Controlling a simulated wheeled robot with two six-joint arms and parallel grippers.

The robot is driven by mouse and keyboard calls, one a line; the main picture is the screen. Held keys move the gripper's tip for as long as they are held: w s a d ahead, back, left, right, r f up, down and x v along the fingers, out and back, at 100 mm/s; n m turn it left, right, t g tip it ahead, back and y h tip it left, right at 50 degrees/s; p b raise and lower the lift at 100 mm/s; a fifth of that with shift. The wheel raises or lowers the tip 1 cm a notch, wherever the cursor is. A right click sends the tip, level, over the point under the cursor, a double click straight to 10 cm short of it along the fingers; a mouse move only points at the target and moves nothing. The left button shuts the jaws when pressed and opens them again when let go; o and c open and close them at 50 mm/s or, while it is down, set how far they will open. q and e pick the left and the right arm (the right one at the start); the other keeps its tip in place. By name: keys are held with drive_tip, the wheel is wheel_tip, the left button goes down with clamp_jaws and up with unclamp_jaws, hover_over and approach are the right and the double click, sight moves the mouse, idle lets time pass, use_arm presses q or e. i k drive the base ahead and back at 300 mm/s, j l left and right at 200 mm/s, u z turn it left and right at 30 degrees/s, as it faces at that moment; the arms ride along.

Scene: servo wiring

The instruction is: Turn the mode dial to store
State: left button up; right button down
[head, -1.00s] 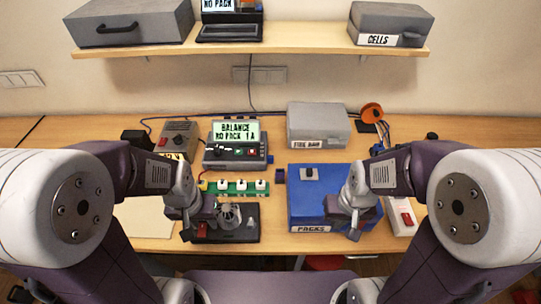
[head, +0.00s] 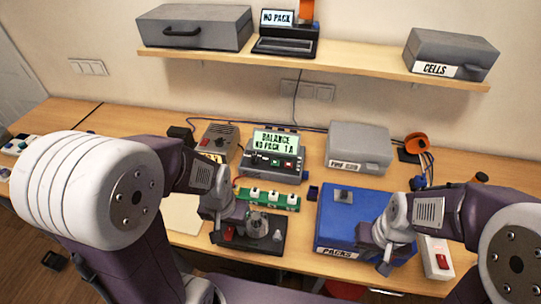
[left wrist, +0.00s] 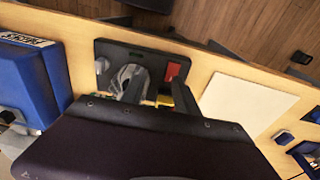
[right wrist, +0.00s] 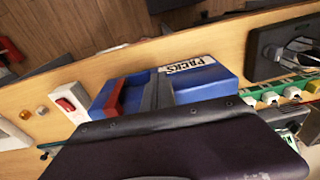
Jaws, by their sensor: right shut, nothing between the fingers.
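The charger (head: 275,155) stands at the middle back of the table, its lit screen reading "BALANCE NO PACK 1A". Small dark controls and a green and a red button sit on its front; a mode dial is too small to make out clearly. My left gripper (head: 238,222) hangs in front of the charger, over the left part of a black tray (head: 270,246). My right gripper (head: 384,262) is shut and empty, over the right front of the blue PACKS box (head: 338,225), well away from the charger.
A green strip with white blocks (head: 283,201) lies between charger and tray. A grey box (head: 360,146) stands right of the charger, and a grey-brown unit (head: 218,140) left of it. A white power strip with a red switch (head: 438,270) lies at right. A shelf (head: 320,62) hangs above.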

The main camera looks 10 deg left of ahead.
sight(255, 160)
drive_tip(key=k+j+u, duration=0.15)
drive_tip(key=j+u, duration=0.15)
drive_tip(key=u, duration=0.2)
drive_tip(key=j+u, duration=0.3)
drive_tip(key=u, duration=0.15)
drive_tip(key=i+u, duration=0.1)
drive_tip(key=i, duration=0.4)
